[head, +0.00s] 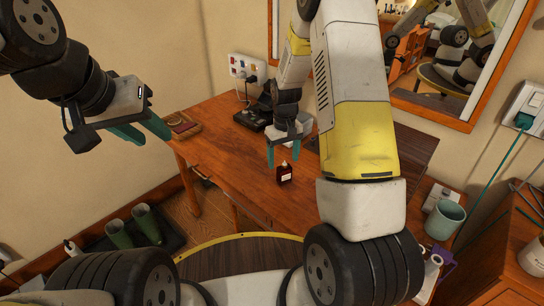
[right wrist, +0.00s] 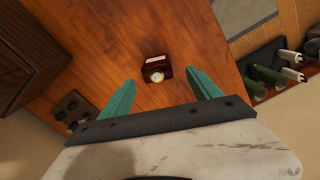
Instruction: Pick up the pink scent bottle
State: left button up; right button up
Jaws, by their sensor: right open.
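A small dark red bottle (head: 284,174) with a white label and a pale top stands upright on the wooden table (head: 230,150). It looks dark red rather than pink. In the right wrist view the bottle (right wrist: 158,72) lies just beyond the gap between the teal fingertips. My right gripper (head: 292,156) is open and empty, pointing down close to the bottle; my own arm partly hides it in the head view. In the right wrist view my right gripper (right wrist: 160,80) shows both fingers spread apart. My left gripper (head: 156,140) is open and empty, left of the table.
A small wooden tray (head: 182,126) and a dark box (head: 254,118) sit at the table's back left. A mirror (head: 440,112) stands behind. A mug (head: 445,219) is at the right. Green boots (head: 148,222) stand on the floor at left. The table around the bottle is clear.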

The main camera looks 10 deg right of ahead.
aim_at(284, 173)
jog(key=f, duration=0.7)
jog(key=shift+d, duration=0.25)
jog(key=c, duration=1.6)
jog(key=shift+r, duration=0.15)
